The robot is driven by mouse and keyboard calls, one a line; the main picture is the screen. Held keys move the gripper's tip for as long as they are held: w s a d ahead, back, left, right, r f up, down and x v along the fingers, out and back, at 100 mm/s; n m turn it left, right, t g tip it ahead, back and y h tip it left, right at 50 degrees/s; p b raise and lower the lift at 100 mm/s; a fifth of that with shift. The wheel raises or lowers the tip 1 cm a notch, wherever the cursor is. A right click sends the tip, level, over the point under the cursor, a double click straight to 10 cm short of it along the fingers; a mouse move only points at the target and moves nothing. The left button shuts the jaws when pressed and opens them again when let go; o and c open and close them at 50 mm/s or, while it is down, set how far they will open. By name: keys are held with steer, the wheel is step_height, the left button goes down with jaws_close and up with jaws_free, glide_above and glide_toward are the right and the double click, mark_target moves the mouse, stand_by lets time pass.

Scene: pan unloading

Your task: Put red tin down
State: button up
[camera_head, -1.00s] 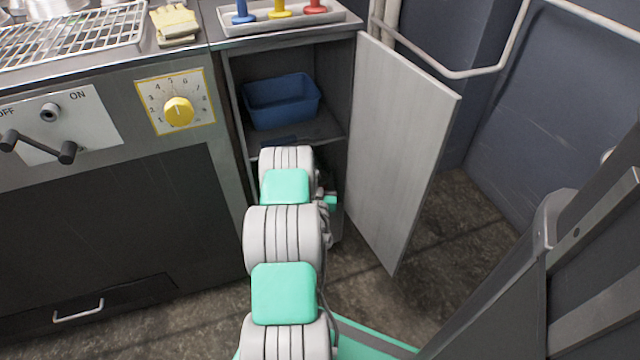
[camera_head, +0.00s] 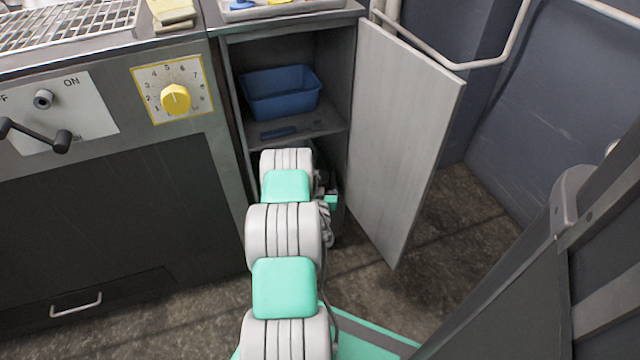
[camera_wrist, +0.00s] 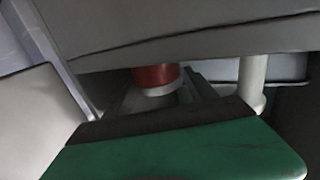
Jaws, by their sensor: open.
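The red tin (camera_wrist: 156,77) shows in the wrist view with a pale band at its lower end. Its upper part is hidden behind a large grey surface. My gripper (camera_wrist: 165,118) is open, with a green part and a dark edge filling the bottom of the wrist view, just in front of the tin. I cannot tell whether it touches the tin. In the head view my arm reaches into the lower part of the open cabinet (camera_head: 234,130), and my gripper and the tin are hidden there.
A blue bin (camera_head: 281,92) and a flat dark-blue item (camera_head: 278,133) are on the cabinet shelf. The cabinet door (camera_head: 405,140) stands open on the right. A pale post (camera_wrist: 252,80) stands right of the tin. A stove front with a yellow knob (camera_head: 175,99) is on the left.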

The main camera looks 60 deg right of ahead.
steer(key=shift+s+a+f+b, duration=0.15)
steer(key=shift+a+b, duration=0.2)
steer(key=shift+b, duration=0.5)
steer(key=shift+s+a+b, duration=0.25)
steer(key=shift+a+b, duration=0.4)
steer(key=shift+b, duration=0.4)
steer(key=b+v, duration=0.3)
steer(key=v, duration=0.7)
steer(key=shift+b, duration=0.35)
steer(key=shift+d, duration=0.1)
